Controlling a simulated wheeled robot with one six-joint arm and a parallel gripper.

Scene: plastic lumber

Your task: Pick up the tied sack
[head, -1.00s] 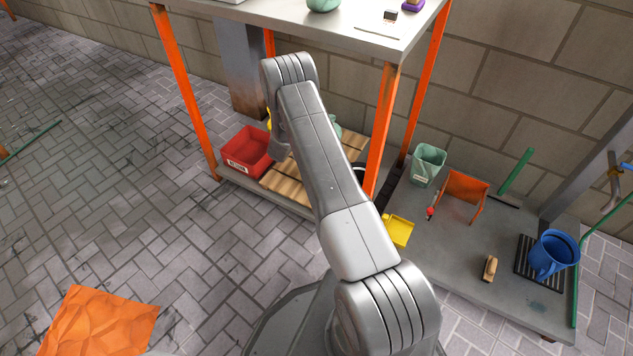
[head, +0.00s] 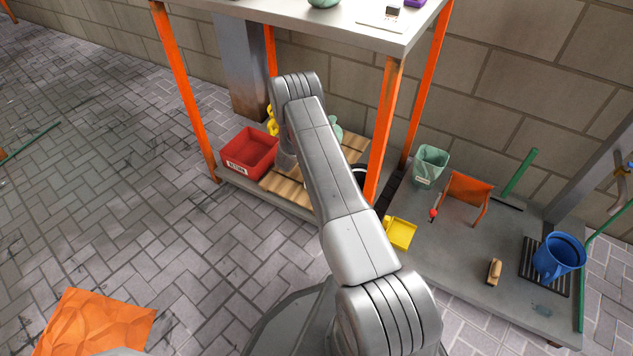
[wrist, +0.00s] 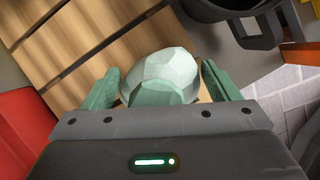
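The tied sack (wrist: 160,80) is a pale green, faceted lump in the wrist view, between my fingers and over the wooden slats. Part of it shows in the head view (head: 336,129) behind my arm, on the lower shelf. My gripper (wrist: 160,72) has two green fingers spread apart, one on each side of the sack. The fingers look open, with only slim gaps to the sack. The sack's lower part is hidden by the gripper body. In the head view my arm hides the gripper.
Orange posts (head: 382,130) and the upper shelf (head: 290,14) frame the space. A dark container (wrist: 245,20) is close by at upper right in the wrist view. A yellow thing (head: 271,120) stands behind.

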